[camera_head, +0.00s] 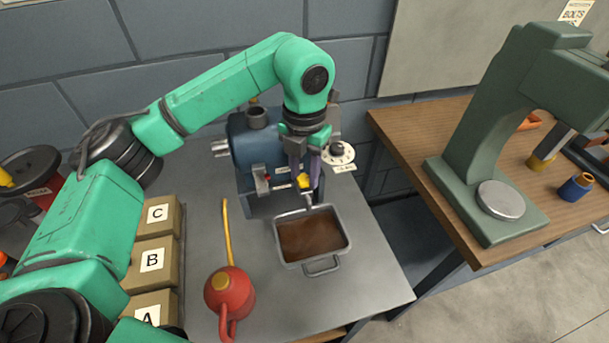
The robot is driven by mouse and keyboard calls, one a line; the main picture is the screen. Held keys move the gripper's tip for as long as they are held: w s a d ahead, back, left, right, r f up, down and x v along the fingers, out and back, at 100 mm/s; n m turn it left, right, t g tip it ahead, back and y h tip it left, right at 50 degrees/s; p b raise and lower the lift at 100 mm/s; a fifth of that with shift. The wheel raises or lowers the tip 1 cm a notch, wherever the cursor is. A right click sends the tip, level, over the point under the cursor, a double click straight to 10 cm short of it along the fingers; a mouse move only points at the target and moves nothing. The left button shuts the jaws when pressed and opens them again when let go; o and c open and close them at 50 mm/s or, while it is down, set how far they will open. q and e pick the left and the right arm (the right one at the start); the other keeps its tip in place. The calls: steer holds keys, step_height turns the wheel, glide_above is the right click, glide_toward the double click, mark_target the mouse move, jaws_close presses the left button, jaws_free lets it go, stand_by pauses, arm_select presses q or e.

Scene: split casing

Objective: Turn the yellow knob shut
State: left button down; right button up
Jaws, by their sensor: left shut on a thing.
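The yellow knob (304,182) is small and sits low on the front of the blue casing (253,148), above the back edge of a grey pan (338,254). My left gripper (305,177) reaches down from above with its fingers on either side of the knob and is shut on it. The fingers hide part of the knob, so its exact turn is hard to tell. A short spout shows just below it, over the pan. The pan holds brown liquid. My right gripper is not in view.
A red oil can (230,291) with a long yellow spout stands left of the pan. Boxes marked A, B and C (158,214) line the left side. A white dial (338,153) is close right of my gripper. A green press (486,140) stands on the wooden table (411,124).

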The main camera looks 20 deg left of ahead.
arm_select(q)
steer(key=shift+w+r+m, duration=0.1)
steer(key=shift+r+m, duration=0.05)
steer(key=shift+m, duration=0.25)
steer(key=c, duration=0.8)
jaws_free()
